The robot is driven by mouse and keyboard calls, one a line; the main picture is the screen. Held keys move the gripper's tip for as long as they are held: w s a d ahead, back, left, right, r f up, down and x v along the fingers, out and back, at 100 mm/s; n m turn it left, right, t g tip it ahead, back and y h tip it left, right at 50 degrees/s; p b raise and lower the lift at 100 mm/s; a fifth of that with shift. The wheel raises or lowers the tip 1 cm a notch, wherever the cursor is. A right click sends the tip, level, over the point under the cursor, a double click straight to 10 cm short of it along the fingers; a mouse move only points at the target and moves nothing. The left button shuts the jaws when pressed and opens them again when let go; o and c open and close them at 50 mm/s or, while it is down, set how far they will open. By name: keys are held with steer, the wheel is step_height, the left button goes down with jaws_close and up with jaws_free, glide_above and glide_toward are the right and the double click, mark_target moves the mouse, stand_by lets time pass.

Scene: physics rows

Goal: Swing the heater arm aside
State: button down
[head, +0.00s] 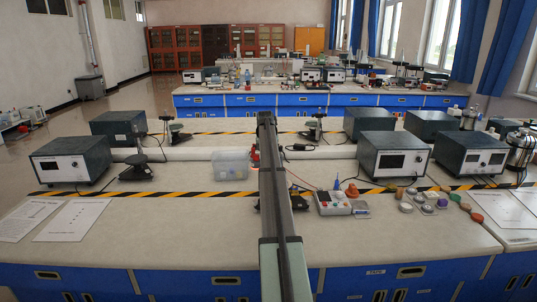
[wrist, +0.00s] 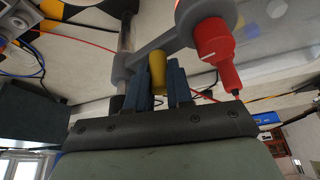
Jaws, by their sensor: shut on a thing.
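In the wrist view, my gripper (wrist: 161,84) has its blue fingers closed on either side of a yellow handle (wrist: 159,66). The handle joins a grey heater arm (wrist: 158,46). One end of the arm meets a metal rod (wrist: 125,36) at a grey collar. The other end carries a red heater body (wrist: 211,38) with a pointed tip and red lead, right of my fingers. In the head view, my own arm covers the middle of the bench, so the gripper and handle are hidden there.
In the head view, a clear plastic box (head: 230,164) stands left of my arm. Large grey instrument boxes (head: 392,157) stand on both sides. The front bench surface (head: 150,235) is mostly clear.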

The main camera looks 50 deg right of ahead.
steer(key=shift+w, duration=0.1)
stand_by(0.6)
steer(key=c, duration=1)
jaws_free()
steer(key=shift+d, duration=0.1)
steer(key=v, duration=1.4)
steer(key=shift+w, duration=0.1)
steer(key=shift+f, duration=0.1)
